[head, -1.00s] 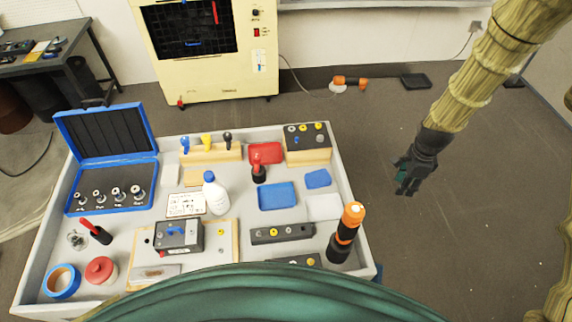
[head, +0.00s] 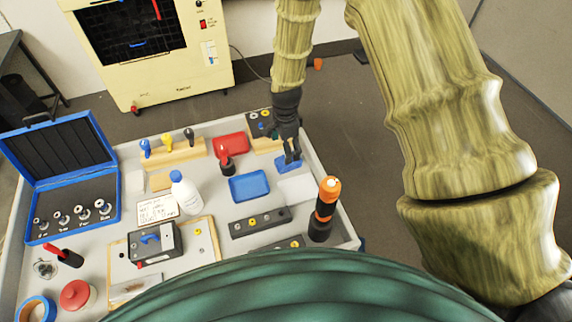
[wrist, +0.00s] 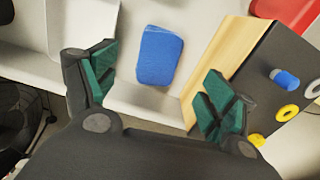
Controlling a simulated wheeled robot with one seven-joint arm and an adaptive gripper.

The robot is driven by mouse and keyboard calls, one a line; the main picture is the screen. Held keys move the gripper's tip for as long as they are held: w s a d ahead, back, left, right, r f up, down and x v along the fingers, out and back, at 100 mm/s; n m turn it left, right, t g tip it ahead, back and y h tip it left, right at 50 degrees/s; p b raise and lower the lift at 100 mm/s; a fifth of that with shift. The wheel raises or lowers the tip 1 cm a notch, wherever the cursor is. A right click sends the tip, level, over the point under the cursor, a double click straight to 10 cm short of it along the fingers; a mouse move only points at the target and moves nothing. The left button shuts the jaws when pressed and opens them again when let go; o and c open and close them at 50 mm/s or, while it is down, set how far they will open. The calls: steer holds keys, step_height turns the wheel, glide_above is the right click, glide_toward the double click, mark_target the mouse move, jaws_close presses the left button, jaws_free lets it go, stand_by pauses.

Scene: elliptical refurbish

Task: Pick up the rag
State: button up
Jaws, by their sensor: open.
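The rag appears to be the small blue folded cloth (head: 285,167) at the back right of the grey workbench tray, partly covered by my gripper in the head view. In the wrist view the blue rag (wrist: 160,56) lies flat on the pale surface, between and beyond my fingertips. My gripper (head: 291,157) points down at it in the head view. The gripper (wrist: 158,84) is open and empty, with its green-padded fingers wide apart on either side of the rag. I cannot tell the exact height above it.
A wooden block with a dark top and knobs (wrist: 283,95) stands close beside my right finger. A blue tray (head: 249,187), a white flat pad (head: 297,189), a red tray (head: 231,143) and an upright orange-and-black tool (head: 324,208) are nearby. The bench has a raised rim (head: 343,205).

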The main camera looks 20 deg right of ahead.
steer(key=shift+f+b, duration=1.95)
steer(key=shift+f, duration=1.7)
steer(key=c, duration=1)
